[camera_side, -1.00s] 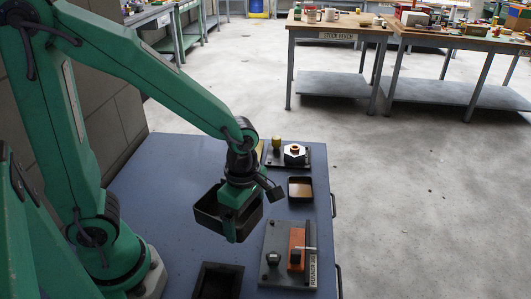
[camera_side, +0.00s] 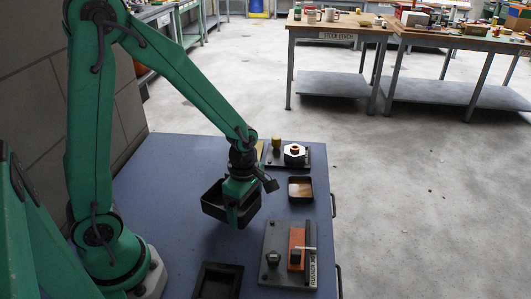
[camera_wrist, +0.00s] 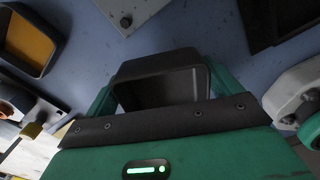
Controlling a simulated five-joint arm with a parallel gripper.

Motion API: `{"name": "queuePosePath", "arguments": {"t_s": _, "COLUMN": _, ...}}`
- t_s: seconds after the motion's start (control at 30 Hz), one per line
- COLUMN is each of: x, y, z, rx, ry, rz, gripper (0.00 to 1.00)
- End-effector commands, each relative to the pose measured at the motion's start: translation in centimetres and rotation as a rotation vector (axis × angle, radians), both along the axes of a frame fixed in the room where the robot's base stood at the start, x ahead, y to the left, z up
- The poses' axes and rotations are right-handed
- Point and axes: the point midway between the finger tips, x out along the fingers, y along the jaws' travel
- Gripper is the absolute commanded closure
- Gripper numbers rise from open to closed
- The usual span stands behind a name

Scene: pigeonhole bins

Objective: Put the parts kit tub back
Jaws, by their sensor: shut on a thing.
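A black, open-topped tub (camera_side: 214,208), which I take to be the parts kit tub, hangs in my gripper (camera_side: 241,219) over the middle of the blue bench in the side view. My green gripper is shut on its wall, with a finger down the outer face. The tub looks roughly level and seems held above the bench; the exact gap is unclear. In the wrist view the tub (camera_wrist: 162,68) sits between my fingers, its inside dark with no contents visible. The far part of its interior is hidden.
A dark open tray (camera_side: 238,267) lies at the bench's front. Right of the tub are a small brown-lined tray (camera_side: 300,178) and a grey plate (camera_side: 272,282) with an orange block. The bench's left part is clear.

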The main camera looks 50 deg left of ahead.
Motion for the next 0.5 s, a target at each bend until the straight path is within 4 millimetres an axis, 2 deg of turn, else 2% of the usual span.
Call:
{"name": "queuePosePath", "arguments": {"t_s": 0.3, "x": -0.1, "y": 0.0, "z": -2.9, "rx": 0.000, "ry": 0.003, "rz": 0.000, "gripper": 0.45}}
{"name": "queuePosePath", "arguments": {"t_s": 0.5, "x": 0.0, "y": 0.0, "z": -3.5, "rx": 0.000, "ry": 0.001, "rz": 0.000, "gripper": 0.45}}
